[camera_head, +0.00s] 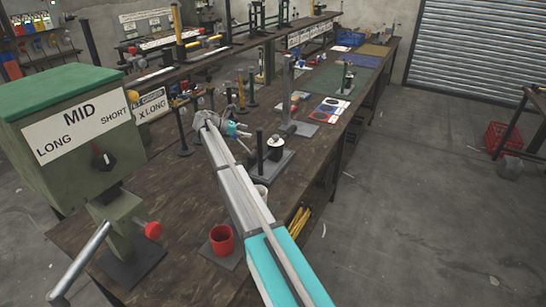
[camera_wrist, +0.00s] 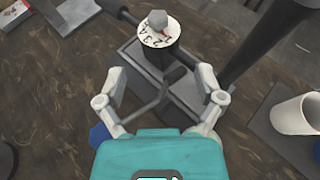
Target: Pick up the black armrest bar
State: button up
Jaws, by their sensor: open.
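My gripper (camera_head: 246,135) (camera_wrist: 160,75) is open, with its two fingers spread and nothing held. In the wrist view a thin dark bar with a crosspiece (camera_wrist: 152,107) lies between the fingers, apart from both as far as I can see. It may be the black armrest bar, but I cannot tell for sure. Just beyond it stands a black cylinder with a white lettered dial (camera_wrist: 157,38) on a grey stepped base (camera_wrist: 132,62). The same dial device (camera_head: 275,150) shows in the head view to the right of my gripper. My teal gripper body hides the bar's near surroundings.
A thick black post (camera_wrist: 262,42) stands right of the fingers. A white cup (camera_wrist: 297,115) is at the right. On the wooden bench (camera_head: 185,215) are a red cup (camera_head: 221,239) and a green press (camera_head: 80,125) at the left. The floor (camera_head: 420,200) right of the bench is mostly clear.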

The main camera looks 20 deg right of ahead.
jog(key=b, duration=0.3)
send_near(275, 136)
jog(key=f+x, duration=0.1)
jog(key=x, duration=0.3)
jog(key=shift+s+d+r, duration=0.1)
jog(key=shift+s+d, duration=0.1)
jog(key=shift+d, duration=0.2)
jog(key=shift+d+b, duration=0.15)
jog(key=shift+b, duration=0.15)
jog(key=b+x, duration=0.1)
jog(key=x, duration=0.2)
jog(key=shift+w+d+f+b, duration=0.15)
jog(key=shift+w+f+b, duration=0.05)
jog(key=shift+f+b, duration=0.15)
jog(key=shift+s+d+f, duration=0.1)
jog(key=shift+d+f, duration=0.1)
jog(key=shift+d, duration=0.5)
grip_shut()
